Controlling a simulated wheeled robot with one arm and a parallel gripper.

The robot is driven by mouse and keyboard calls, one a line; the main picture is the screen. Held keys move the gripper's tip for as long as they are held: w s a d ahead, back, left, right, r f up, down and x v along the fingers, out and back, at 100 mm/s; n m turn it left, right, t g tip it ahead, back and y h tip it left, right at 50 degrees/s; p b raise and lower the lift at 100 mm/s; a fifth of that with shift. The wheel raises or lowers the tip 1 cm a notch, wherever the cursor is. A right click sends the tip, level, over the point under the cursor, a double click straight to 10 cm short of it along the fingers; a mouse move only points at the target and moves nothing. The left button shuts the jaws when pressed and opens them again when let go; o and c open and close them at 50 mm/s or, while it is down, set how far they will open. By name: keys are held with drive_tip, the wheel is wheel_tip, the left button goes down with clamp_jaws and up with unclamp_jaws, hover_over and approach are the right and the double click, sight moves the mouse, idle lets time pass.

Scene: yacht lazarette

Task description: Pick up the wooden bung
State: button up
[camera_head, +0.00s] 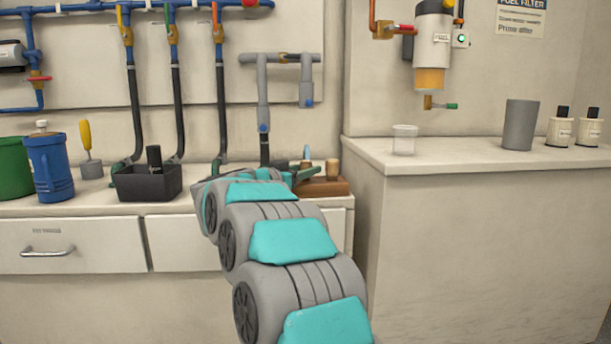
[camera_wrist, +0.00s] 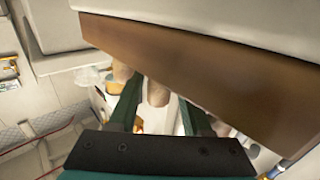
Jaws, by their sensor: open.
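A tan wooden bung (camera_head: 332,168) stands upright on a brown wooden block (camera_head: 328,188) at the right end of the low counter. In the wrist view, which looks upside down, the block (camera_wrist: 200,72) crosses the upper part. One tan bung (camera_wrist: 158,94) shows between my gripper's two green fingers (camera_wrist: 160,108); a second tan peg (camera_wrist: 122,71) lies beyond the left finger. The fingers are apart, and I see no clear contact with the bung. In the head view my gripper (camera_head: 303,176) is mostly hidden behind my arm, close to the block.
A black bin (camera_head: 147,181), a yellow-handled tool (camera_head: 88,148), a blue jug (camera_head: 50,165) and a green container (camera_head: 14,168) stand to the left. Pipes and hoses (camera_head: 178,110) rise behind. A higher cabinet (camera_head: 470,155) on the right carries cups and bottles.

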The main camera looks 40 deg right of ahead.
clamp_jaws()
drive_tip(key=shift+r, duration=0.15)
idle(0.4)
